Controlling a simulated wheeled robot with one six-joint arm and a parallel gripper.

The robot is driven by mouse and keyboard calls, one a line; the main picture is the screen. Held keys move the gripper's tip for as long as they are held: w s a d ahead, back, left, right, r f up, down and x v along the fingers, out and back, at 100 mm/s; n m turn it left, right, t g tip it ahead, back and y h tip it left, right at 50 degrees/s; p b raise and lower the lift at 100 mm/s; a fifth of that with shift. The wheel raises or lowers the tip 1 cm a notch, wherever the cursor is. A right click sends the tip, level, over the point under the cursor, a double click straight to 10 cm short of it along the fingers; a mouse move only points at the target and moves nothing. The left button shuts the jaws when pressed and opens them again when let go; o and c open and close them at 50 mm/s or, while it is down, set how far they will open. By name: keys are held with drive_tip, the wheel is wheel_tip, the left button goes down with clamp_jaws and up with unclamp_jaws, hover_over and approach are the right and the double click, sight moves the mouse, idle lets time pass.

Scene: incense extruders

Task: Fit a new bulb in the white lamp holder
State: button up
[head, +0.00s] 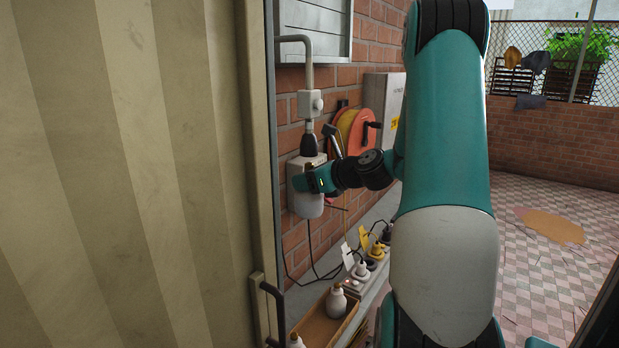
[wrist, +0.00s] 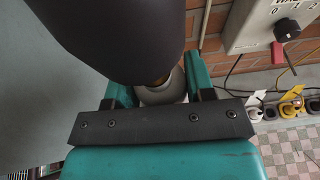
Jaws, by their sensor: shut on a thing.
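My gripper (head: 314,181) is at the brick wall, just under a dark lamp holder (head: 308,146). In the wrist view my gripper (wrist: 160,88) is shut on a white bulb (wrist: 163,95), with a finger on each side. The bulb's brassy neck points up at the dark holder (wrist: 110,35), which covers much of that view. Whether the neck is inside the holder or just below it, I cannot tell. No holder that is clearly white shows.
Another bulb (head: 336,302) stands in a wooden tray (head: 312,330) below. Beside it is a power strip with white, yellow and black plugs (head: 377,250). A pale box with a dial (wrist: 275,25) is close on the wall. A striped panel (head: 130,170) fills the left.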

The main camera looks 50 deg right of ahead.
sight(311, 164)
drive_tip(key=shift+r+p, duration=1.6)
drive_tip(key=shift+p, duration=0.65)
idle(1.3)
drive_tip(key=shift+n+y, duration=0.5)
drive_tip(key=shift+n+y, duration=0.3)
drive_tip(key=shift+r+y, duration=0.1)
drive_tip(key=shift+y, duration=0.2)
drive_tip(key=shift+n, duration=0.3)
drive_tip(key=shift+r+n+g+y, duration=0.1)
drive_tip(key=shift+n+g+y, duration=0.2)
drive_tip(key=shift+y, duration=0.2)
